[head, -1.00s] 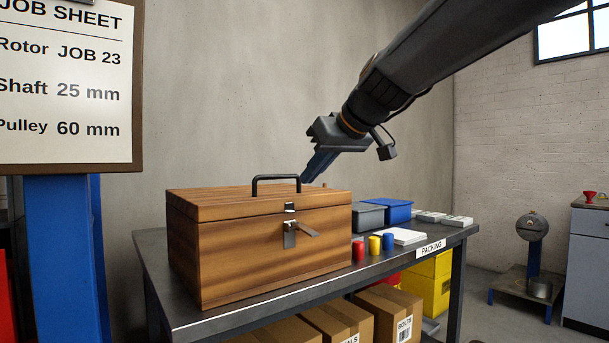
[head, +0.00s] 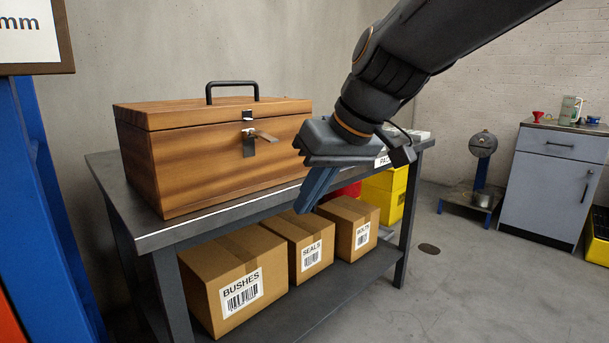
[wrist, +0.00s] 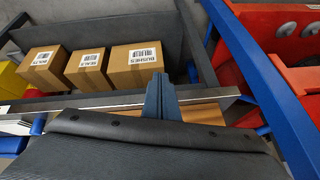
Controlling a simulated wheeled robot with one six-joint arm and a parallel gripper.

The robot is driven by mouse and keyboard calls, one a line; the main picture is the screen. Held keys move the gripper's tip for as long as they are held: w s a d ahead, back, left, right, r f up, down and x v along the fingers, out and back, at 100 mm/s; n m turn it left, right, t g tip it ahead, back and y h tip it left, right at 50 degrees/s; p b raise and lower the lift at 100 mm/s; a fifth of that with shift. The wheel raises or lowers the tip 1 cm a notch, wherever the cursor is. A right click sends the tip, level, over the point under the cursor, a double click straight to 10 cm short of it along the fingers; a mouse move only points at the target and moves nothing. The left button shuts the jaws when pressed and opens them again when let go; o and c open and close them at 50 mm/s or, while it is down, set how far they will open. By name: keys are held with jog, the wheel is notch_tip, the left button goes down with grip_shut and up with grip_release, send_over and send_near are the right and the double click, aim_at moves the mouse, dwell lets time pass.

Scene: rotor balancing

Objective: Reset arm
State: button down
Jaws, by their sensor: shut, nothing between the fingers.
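My gripper (head: 308,207) hangs in front of the bench's front edge in the head view, fingers pointing down and slightly left. It is shut and empty. In the wrist view its closed blue fingers (wrist: 160,85) overlap the bench edge. The wooden chest (head: 225,160) stands on the bench to the left of my gripper, its lid down and its black handle on top. The latch (head: 249,140) on its front sticks out to the right. My gripper is apart from the chest and nearer the camera.
The dark bench (head: 170,232) carries the chest. Cardboard boxes marked bushes (head: 225,310), seals (head: 298,262) and bolts (head: 350,215) stand on its lower shelf. A yellow bin (head: 384,196) is behind. A blue post (head: 40,200) rises at left.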

jog(key=s+d+f+m+g+h, duration=0.15)
jog(key=s+d+f, duration=0.25)
jog(key=s+f, duration=0.4)
jog(key=s+d+f+m+g+h, duration=0.1)
jog(key=s+d+f+g+h, duration=0.2)
jog(key=s+f, duration=0.5)
jog(key=s+d+r+m+p, duration=0.1)
jog(key=d+r+m+p, duration=0.3)
jog(key=d+r+p, duration=0.8)
jog(key=shift+r+p, duration=0.7)
jog(key=shift+p, duration=4.25)
jog(key=shift+s+t, duration=0.1)
jog(key=shift+t, duration=0.15)
